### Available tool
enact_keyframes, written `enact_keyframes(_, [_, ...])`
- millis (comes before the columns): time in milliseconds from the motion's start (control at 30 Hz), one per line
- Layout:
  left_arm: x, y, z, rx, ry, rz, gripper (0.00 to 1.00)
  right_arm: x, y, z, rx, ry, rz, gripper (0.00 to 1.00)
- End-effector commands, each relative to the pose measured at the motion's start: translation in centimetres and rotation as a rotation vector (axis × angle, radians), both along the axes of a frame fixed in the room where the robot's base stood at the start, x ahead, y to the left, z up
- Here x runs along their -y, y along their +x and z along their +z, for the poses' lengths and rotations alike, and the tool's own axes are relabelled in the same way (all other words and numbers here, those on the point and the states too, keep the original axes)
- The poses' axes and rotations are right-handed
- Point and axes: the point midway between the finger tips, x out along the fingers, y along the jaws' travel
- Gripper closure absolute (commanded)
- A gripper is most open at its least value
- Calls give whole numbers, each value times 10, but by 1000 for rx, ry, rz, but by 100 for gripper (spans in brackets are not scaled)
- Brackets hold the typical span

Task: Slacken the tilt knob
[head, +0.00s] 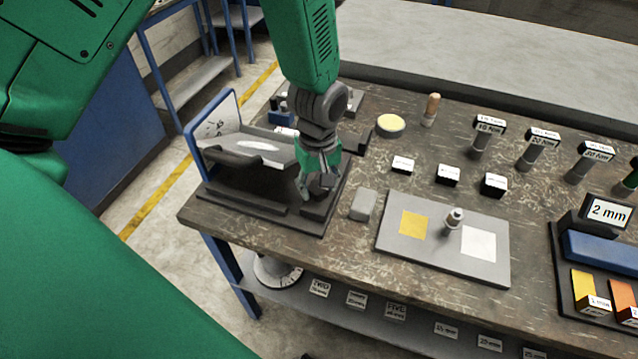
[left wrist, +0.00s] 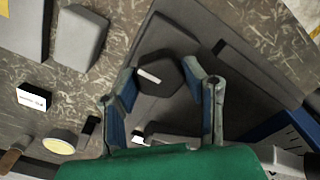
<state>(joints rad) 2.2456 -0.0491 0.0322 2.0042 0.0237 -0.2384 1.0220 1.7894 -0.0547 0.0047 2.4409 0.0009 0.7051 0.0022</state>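My left gripper (head: 316,187) reaches down from above over the dark base plate (head: 236,203) of the bench device. In the left wrist view, a dark, many-sided knob (left wrist: 160,72) with a short white mark on top sits between the fingers of my left gripper (left wrist: 158,73). The fingers stand apart on either side of it, close to its sides; I cannot tell whether they touch it. In the head view the knob is mostly hidden by the gripper. My right gripper cannot be made out.
A blue-framed panel (head: 214,132) stands left of the gripper. A grey block (head: 363,204) lies just right of the base. A grey plate (head: 421,255) with yellow and white patches lies further right. Several labelled weights and blocks stand behind. The table's left edge is near.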

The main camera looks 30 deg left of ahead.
Motion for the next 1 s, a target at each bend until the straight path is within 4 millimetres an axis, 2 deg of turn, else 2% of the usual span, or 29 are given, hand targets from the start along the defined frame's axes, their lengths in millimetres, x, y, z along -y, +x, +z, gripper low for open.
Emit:
enact_keyframes(200, [0,1,2,0,0,-114,91,0,0,12,0,0,0,60])
enact_keyframes(500, [0,2,0,3,0,-141,91,0,0,11,0,0,0,60])
enact_keyframes(533, [0,2,1,4,0,-141,58,0,0,11,0,0,0,60])
enact_keyframes(567, [0,2,1,4,0,-141,48,0,0,11,0,0,0,60])
enact_keyframes(600, [0,2,0,4,0,-141,41,0,0,11,0,0,0,60])
enact_keyframes(867, [0,1,0,1,0,-140,41,0,0,11,0,0,0,60])
enact_keyframes(1000, [0,2,8,4,1,-140,41,0,-3,12,2,0,0,60])
